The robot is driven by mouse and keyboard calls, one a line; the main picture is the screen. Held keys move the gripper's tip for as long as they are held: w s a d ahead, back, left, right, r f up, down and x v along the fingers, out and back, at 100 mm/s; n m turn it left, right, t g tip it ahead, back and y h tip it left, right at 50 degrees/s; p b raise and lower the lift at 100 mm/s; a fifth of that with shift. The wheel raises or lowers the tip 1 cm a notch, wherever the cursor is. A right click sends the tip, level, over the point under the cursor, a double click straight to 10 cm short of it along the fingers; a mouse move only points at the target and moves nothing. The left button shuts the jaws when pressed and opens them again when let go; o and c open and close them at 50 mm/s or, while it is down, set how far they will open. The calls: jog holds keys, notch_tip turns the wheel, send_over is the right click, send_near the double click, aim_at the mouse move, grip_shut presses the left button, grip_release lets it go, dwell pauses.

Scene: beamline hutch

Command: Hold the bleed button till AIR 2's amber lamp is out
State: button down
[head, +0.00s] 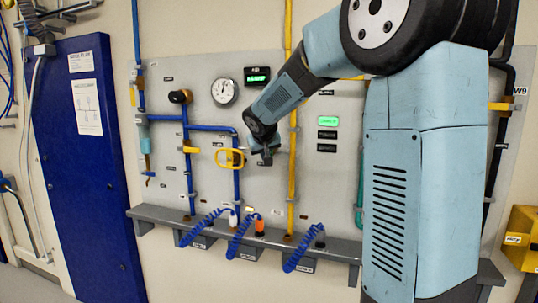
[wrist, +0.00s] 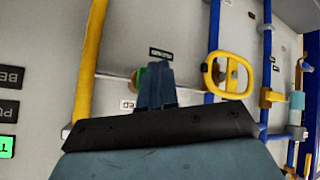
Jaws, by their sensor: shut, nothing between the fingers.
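My gripper (head: 267,157) is shut and empty. It is at the wall panel (head: 210,105), just right of the yellow-handled valve (head: 231,158). In the wrist view its closed fingers (wrist: 158,68) cover most of a small round green part (wrist: 139,77) with a brownish edge, which may be the bleed button. A label partly hidden beside it ends in "ED". I cannot tell whether the fingertips touch or press the part. I cannot make out AIR 2's amber lamp in either view.
A yellow pipe (head: 291,110) runs up the panel close to my gripper. Blue pipes (head: 188,150), a gauge (head: 224,91) and a green display (head: 257,76) are to the left. A lit green sign (head: 327,121) is above two dark ones. Coiled blue hoses (head: 303,253) hang below.

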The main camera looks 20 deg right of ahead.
jog(key=shift+w, duration=0.1)
dwell(0.3)
jog(key=shift+w+d+r, duration=0.1)
jog(key=shift+w+d, duration=0.15)
jog(key=shift+w, duration=0.05)
jog(key=shift+w+d, duration=0.35)
jog(key=shift+w, duration=0.1)
dwell(3.5)
jog(key=shift+s+a, duration=0.1)
jog(key=shift+s, duration=0.05)
dwell(0.5)
jog(key=shift+s+a, duration=0.5)
jog(key=shift+s, duration=0.15)
jog(key=s+a, duration=0.1)
jog(key=s, duration=0.1)
jog(key=s+a, duration=0.2)
dwell(0.5)
jog(key=shift+s, duration=0.1)
